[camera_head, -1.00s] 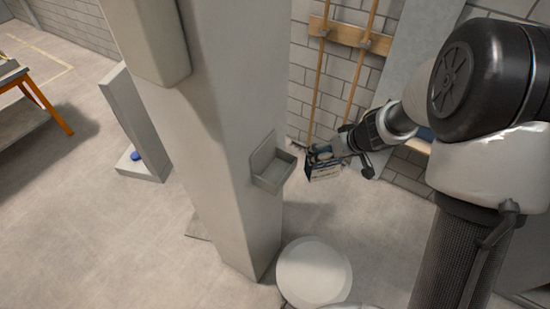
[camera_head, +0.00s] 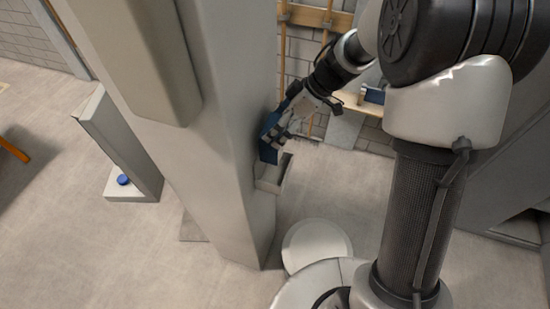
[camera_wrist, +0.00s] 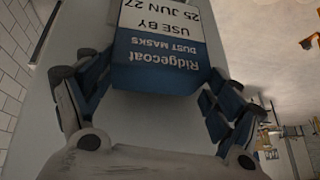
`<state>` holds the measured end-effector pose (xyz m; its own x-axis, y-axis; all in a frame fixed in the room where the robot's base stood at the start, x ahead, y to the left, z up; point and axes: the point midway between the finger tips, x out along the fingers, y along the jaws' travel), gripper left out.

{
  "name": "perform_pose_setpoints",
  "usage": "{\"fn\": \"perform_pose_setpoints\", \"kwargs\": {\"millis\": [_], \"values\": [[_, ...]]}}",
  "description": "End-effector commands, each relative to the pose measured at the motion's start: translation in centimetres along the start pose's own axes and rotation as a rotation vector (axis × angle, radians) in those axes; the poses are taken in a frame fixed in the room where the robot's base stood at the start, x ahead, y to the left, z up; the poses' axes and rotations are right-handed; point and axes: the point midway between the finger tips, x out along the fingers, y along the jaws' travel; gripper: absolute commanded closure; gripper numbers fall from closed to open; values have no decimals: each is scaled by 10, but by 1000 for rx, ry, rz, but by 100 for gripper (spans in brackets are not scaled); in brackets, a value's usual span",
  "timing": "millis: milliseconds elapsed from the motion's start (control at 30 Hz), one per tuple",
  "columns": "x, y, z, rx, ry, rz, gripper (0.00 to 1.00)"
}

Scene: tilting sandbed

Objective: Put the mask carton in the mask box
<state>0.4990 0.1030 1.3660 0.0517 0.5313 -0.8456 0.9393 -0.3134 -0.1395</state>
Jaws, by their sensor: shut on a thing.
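The mask carton (camera_head: 269,137) is dark blue in the head view. In the wrist view (camera_wrist: 158,68) it shows a blue and white face printed "Ridgecoat DUST MASKS" and "USE BY 25 JUN 27", upside down. My gripper (camera_head: 284,124) is shut on it, with a finger on either side. The mask box (camera_head: 270,187) is a small grey open-topped tray on the side of the pillar. The carton is upright just above it, its lower end by the box's back. I cannot tell whether that end is inside the rim. The carton hides part of the box.
The thick grey pillar (camera_head: 228,130) stands right beside my gripper and the carton. A pale round disc (camera_head: 316,243) lies low near the pillar's foot. A low grey stand with a blue button (camera_head: 123,180) is at left. A wooden shelf (camera_head: 365,108) is behind.

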Motion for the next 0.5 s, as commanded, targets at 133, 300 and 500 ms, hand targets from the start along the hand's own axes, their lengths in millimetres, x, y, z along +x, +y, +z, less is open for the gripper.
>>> {"fn": "perform_pose_setpoints", "kwargs": {"millis": [133, 300, 500], "values": [[37, 5, 23, 3, -1, -4, 59], [68, 11, 42, 3, -1, -1, 59], [82, 14, 50, -1, 0, 2, 59]]}}
